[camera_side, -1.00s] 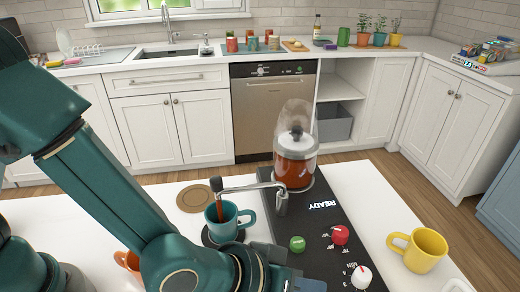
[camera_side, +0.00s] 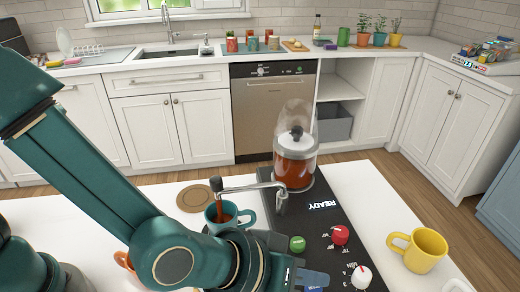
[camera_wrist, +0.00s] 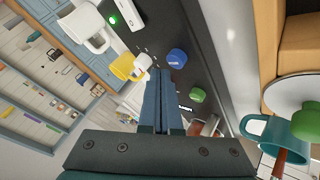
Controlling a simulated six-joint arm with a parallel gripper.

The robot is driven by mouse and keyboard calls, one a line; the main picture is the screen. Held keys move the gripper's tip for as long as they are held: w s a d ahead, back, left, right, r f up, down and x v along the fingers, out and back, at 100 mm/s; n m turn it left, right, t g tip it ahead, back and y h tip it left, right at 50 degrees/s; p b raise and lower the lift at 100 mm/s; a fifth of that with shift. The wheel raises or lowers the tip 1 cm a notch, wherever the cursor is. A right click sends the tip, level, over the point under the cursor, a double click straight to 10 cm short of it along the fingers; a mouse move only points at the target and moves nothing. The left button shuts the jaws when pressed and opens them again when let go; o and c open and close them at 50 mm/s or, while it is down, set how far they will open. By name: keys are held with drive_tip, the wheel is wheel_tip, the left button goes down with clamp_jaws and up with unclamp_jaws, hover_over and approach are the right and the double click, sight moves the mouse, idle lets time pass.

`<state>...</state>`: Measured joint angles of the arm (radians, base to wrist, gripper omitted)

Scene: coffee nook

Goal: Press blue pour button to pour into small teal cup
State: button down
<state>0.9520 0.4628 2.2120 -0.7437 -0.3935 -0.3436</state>
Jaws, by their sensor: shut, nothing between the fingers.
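The small teal cup (camera_side: 246,220) stands under the spout (camera_side: 240,189) in the side view, partly hidden behind my arm. A brown column runs from the spout end down into the cup, and brown liquid shows inside. The cup also shows at the right of the wrist view (camera_wrist: 257,126). The round blue button (camera_wrist: 176,56) is on the dark machine panel, just beyond my fingertips in the wrist view. I cannot make it out in the side view. My gripper (camera_wrist: 164,72) is shut and empty, close to the panel; its blue fingers also show in the side view (camera_side: 313,279). Contact with the button cannot be told.
The panel (camera_side: 318,220) reads READY. It carries a green button (camera_side: 297,244), a red knob (camera_side: 340,235) and a white knob (camera_side: 361,277). A glass container (camera_side: 296,160) stands behind it. A yellow mug (camera_side: 425,252) is at right; a brown coaster (camera_side: 194,197) lies behind the cup.

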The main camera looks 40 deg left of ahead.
drive_tip(key=shift+r, duration=2.55)
